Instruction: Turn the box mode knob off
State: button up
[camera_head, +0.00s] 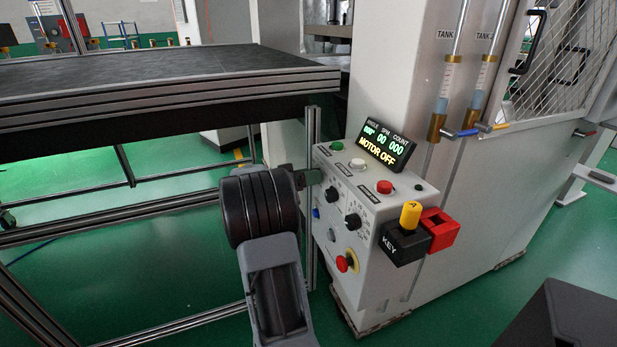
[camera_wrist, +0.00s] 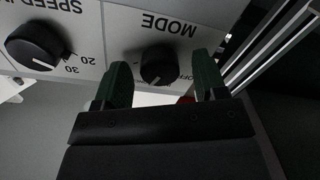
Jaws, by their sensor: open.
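The mode knob (camera_wrist: 157,65) is a round black knob on the white control box, under the upside-down word MODE in the wrist view. OFF lettering shows beside it. I cannot clearly read where its pointer sits. My gripper (camera_wrist: 162,82) is open, with one green finger on each side of the knob. I cannot tell whether either finger touches it. In the head view my gripper (camera_head: 311,177) is at the left side of the control box (camera_head: 372,262), close to the mode knob (camera_head: 332,195).
The speed knob (camera_wrist: 35,45) is beside the mode knob. The box also carries a red button (camera_head: 384,187), a red emergency button (camera_head: 345,263) and a display (camera_head: 390,145) reading MOTOR OFF. A black KEY block (camera_head: 403,243) juts out at right. A dark-topped table (camera_head: 170,80) stands at left.

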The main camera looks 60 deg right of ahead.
jog(key=c, duration=0.9)
jog(key=shift+n, duration=0.3)
jog(key=shift+r+n+y+p, duration=0.15)
jog(key=shift+n+p, duration=0.7)
jog(key=shift+n, duration=2.9)
jog(key=shift+f+n+y+p, duration=0.2)
jog(key=shift+n+p, duration=0.6)
jog(key=shift+n, duration=2.95)
jog(key=o, duration=0.9)
